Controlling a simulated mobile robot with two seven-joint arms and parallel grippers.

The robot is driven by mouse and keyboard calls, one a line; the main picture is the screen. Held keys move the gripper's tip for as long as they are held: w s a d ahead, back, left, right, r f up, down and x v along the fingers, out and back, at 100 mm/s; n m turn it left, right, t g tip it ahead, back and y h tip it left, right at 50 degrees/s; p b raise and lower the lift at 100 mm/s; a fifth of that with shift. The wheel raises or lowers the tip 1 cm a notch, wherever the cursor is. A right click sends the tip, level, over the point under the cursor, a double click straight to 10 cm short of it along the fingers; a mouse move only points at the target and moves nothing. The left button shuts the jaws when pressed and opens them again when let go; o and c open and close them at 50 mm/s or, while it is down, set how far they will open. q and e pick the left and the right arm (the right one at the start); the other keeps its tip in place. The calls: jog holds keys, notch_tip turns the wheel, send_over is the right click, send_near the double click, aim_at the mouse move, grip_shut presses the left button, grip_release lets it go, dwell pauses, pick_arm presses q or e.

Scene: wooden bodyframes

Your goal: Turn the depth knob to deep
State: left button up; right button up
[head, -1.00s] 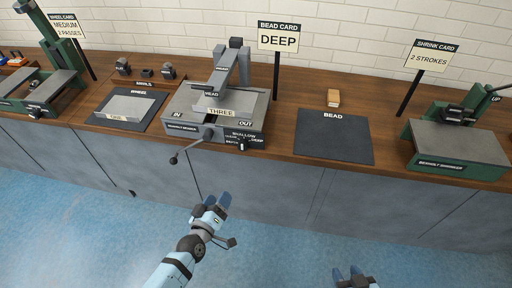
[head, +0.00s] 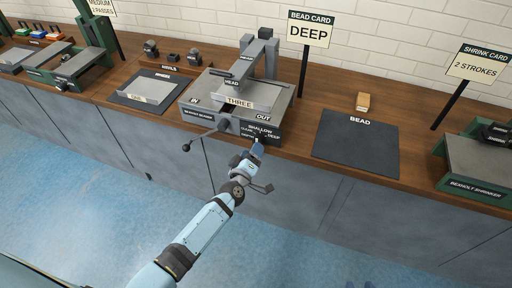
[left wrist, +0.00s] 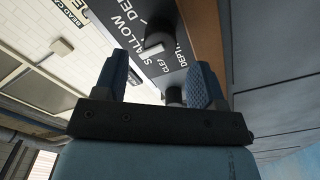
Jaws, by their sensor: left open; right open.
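The depth knob is a dark round knob (left wrist: 158,42) with a white pointer mark, on the black label panel (left wrist: 125,25) with SHALLOW, CLEAR, DEEP and DEPTH lettering. I cannot tell for sure which label the pointer faces. In the head view that panel (head: 268,131) is on the front of the grey bead machine (head: 205,107), and my left gripper (head: 256,149) is just below it, partly covering the knob area. In the left wrist view my left gripper (left wrist: 162,75) is open, fingers apart, the knob beyond and between the tips, not gripped. My right gripper (head: 358,285) barely shows at the bottom edge.
The bead card (head: 308,33) reads DEEP. A crank handle (head: 187,148) sticks out at the machine's front left, near my left arm. A dark bead mat (head: 357,145) lies to the right, with a small wooden block (head: 363,101) behind it. The floor in front is free.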

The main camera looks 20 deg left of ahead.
aim_at(258, 140)
pick_arm(q)
jog(key=shift+w+d+b, duration=0.1)
jog(key=shift+w+b, duration=0.4)
jog(key=shift+w, duration=1.55)
jog(key=c, duration=0.9)
